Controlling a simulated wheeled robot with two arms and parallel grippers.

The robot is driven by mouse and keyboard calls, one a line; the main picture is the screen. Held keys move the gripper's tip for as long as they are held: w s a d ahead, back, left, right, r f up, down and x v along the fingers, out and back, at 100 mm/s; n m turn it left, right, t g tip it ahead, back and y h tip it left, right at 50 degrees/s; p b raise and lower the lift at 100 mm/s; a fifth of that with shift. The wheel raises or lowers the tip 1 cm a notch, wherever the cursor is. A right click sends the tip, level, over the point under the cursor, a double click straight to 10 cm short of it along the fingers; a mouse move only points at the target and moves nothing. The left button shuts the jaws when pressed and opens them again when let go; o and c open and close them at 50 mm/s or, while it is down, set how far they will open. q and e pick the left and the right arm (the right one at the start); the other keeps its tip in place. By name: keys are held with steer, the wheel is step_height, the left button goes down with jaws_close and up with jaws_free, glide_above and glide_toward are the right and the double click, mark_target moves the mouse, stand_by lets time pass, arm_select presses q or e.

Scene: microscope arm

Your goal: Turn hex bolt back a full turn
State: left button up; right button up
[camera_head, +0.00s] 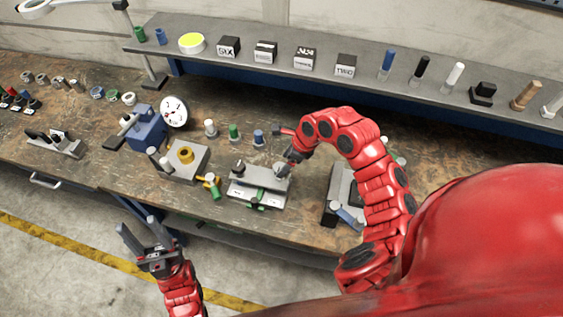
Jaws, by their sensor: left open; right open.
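A grey metal fixture (262,184) stands near the front of the workbench, with a green part along its front and a small dark knob on its left. My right gripper (285,164) reaches down to the right end of this fixture. Its fingers are small here and partly merge with a light round piece there. I cannot tell whether that piece is the hex bolt, or whether the fingers touch it. My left gripper (142,233) is open and empty, with its fingers pointing up, in front of the bench's front edge.
Left of the fixture are a grey block with a yellow ring (186,154), a yellow-and-green tool (212,186) and a blue vise (147,129). Small pegs (234,132) stand behind. A grey block (343,195) sits to the right. A raised shelf (290,68) runs along the back.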

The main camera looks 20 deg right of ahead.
mark_target(280, 167)
steer(key=shift+x, duration=1.5)
steer(key=shift+c, duration=0.2)
steer(key=shift+w, duration=0.1)
jaws_close()
